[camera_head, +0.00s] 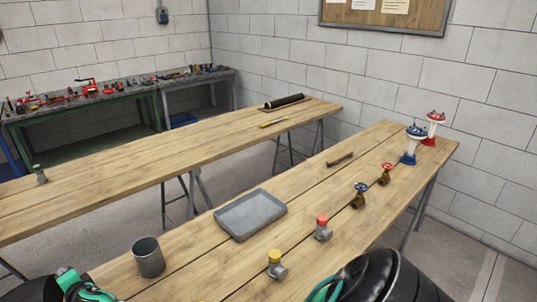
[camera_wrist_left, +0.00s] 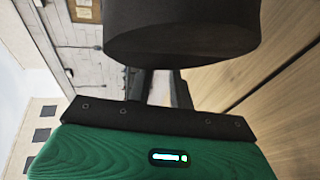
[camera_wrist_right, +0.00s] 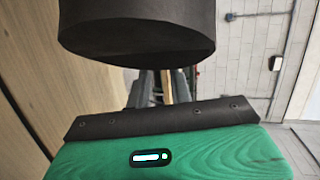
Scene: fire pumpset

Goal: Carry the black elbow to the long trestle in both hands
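I cannot clearly make out a black elbow. A straight-looking black cylinder (camera_head: 284,101) lies at the far end of the long trestle (camera_head: 150,165). A large glossy black ribbed shape (camera_head: 410,285) fills the bottom right of the head view; I cannot tell whether it is my arm. My left gripper (camera_wrist_left: 158,88) shows two dark fingers with a gap between them; its green housing is at the head view's bottom left. My right gripper (camera_wrist_right: 163,86) also shows two parted fingers. A dark cylindrical shape hides the upper part of both wrist views. Nothing is visible between the fingers.
The nearer trestle (camera_head: 190,268) holds a grey tray (camera_head: 250,214), a metal cup (camera_head: 148,257), several valves and fittings, and two hydrant-like stands (camera_head: 414,145). A yellow tool (camera_head: 274,122) lies on the long trestle, whose middle is clear. A green bench (camera_head: 90,130) stands behind.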

